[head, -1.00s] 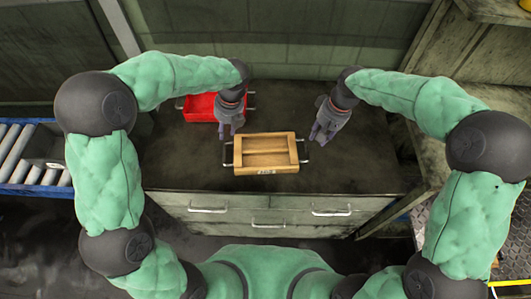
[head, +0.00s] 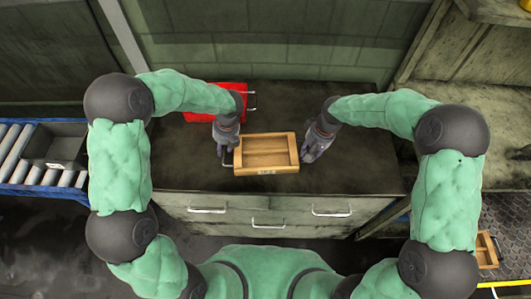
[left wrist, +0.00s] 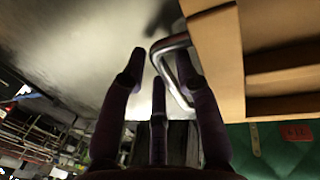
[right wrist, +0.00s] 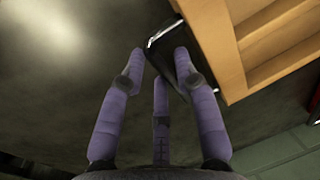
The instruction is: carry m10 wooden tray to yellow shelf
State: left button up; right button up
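The wooden tray (head: 266,137) sits on the dark top of the drawer cabinet, with a small label on its front too small to read. It has a metal handle on each side. My left gripper (head: 224,148) is at the tray's left side. In the left wrist view its fingers (left wrist: 163,66) are apart, with the metal handle (left wrist: 172,41) between them. My right gripper (head: 309,155) is at the tray's right side. In the right wrist view its fingers (right wrist: 160,65) are apart, with the other handle (right wrist: 164,34) near and partly between them. I cannot tell whether either gripper touches its handle.
A red tray (head: 203,117) lies behind my left gripper on the cabinet (head: 180,178). A roller conveyor (head: 14,160) with a grey bin (head: 56,147) stands at the left. Shelving (head: 495,12) rises at the top right. Another wooden tray (head: 487,250) shows at the lower right.

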pick_arm(q)
jog(key=shift+f, duration=0.1)
jog(key=shift+c, duration=0.2)
pick_arm(e)
jog(key=shift+f, duration=0.1)
jog(key=shift+c, duration=0.3)
pick_arm(q)
grip_shut()
pick_arm(e)
grip_shut()
